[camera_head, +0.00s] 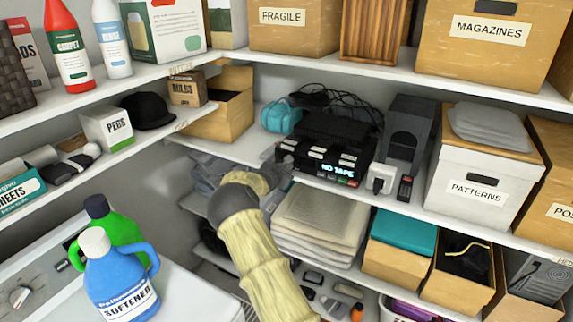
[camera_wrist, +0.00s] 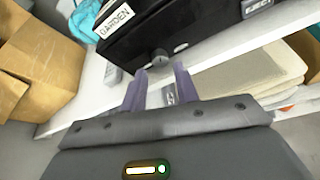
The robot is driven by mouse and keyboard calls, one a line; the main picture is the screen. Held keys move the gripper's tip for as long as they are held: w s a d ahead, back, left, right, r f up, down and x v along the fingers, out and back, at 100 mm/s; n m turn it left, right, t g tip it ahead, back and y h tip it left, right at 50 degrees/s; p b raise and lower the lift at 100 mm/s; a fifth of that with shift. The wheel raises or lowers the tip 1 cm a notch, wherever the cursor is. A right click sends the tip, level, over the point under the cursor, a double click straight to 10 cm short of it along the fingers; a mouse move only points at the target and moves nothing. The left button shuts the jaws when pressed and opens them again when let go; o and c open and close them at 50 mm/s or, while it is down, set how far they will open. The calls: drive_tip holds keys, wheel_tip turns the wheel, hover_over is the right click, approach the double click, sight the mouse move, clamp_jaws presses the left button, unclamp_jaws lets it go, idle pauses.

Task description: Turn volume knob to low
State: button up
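A black player (camera_head: 325,145) with a lit "NO TAPE" display stands on the middle shelf, and its front also shows in the wrist view (camera_wrist: 205,30). A small round dark knob (camera_wrist: 159,58) sticks out of that front. My gripper (camera_wrist: 162,70) has its two purplish fingers apart, with an empty gap between them. The knob appears just beyond the fingertips, roughly in line with the gap; I cannot tell whether they touch. In the head view my gripper is at the left end of the player's front, and the knob cannot be made out there.
A small grey box (camera_wrist: 112,75) lies on the shelf left of the knob. Folded cloths (camera_head: 320,215) lie on the shelf below. A white plug-like item (camera_head: 381,178) and a "PATTERNS" box (camera_head: 475,190) stand to the right. An open cardboard box (camera_head: 232,110) stands to the left.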

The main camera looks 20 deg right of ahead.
sight(288, 167)
drive_tip(key=shift+p+x, duration=0.5)
drive_tip(key=shift+x, duration=0.45)
drive_tip(key=shift+w+d+f, duration=0.25)
drive_tip(key=shift+w+d, duration=0.15)
drive_tip(key=shift+d, duration=0.05)
clamp_jaws()
drive_tip(key=shift+p, duration=0.3)
